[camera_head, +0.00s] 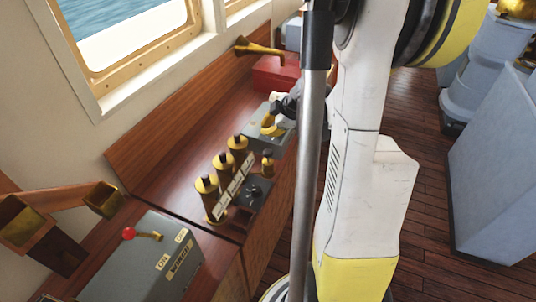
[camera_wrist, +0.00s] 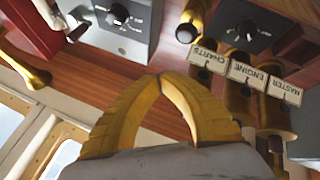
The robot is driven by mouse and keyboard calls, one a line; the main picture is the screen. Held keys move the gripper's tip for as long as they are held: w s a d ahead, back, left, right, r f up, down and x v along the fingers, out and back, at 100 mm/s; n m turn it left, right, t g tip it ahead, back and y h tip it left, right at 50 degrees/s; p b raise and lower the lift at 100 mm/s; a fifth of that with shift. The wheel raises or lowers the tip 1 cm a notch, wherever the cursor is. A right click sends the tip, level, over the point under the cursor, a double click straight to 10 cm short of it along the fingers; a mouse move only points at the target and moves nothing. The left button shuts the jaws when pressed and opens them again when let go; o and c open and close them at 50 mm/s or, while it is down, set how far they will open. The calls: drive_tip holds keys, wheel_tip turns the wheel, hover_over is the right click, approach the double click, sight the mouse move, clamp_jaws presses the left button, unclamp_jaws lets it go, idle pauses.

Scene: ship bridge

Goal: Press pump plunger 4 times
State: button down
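A short brass post with a dark knob (camera_head: 267,163) stands beside a dark dial panel and looks like the pump plunger. In the wrist view this brass post (camera_wrist: 194,18) is at the top, right of centre, seen from above. My gripper (camera_head: 270,124) is over the grey box behind the post, apart from it. In the wrist view my gripper's yellow fingers (camera_wrist: 160,79) meet at their tips with nothing between them. How far the plunger is pushed in cannot be told.
Three brass cylinders (camera_head: 222,173) with labels stand left of the post; the labels read CHARTS, ENGINE and MASTER. The dial panel (camera_head: 254,193) is in front. The grey dial box (camera_wrist: 135,28), a red box (camera_head: 273,74) and a brass horn (camera_head: 257,48) lie farther along the console.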

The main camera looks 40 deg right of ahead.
sight(266, 150)
drive_tip(key=shift+f+b, duration=2.25)
drive_tip(key=shift+f, duration=0.95)
drive_tip(key=shift+f+b, duration=0.4)
drive_tip(key=shift+b, duration=0.05)
drive_tip(key=shift+f+b, duration=1.4)
drive_tip(key=shift+f, duration=0.15)
drive_tip(key=shift+r, duration=0.15)
drive_tip(key=shift+r+p, duration=1.45)
drive_tip(key=shift+r, duration=0.4)
drive_tip(key=shift+r+p, duration=1.9)
drive_tip(key=shift+r, duration=0.6)
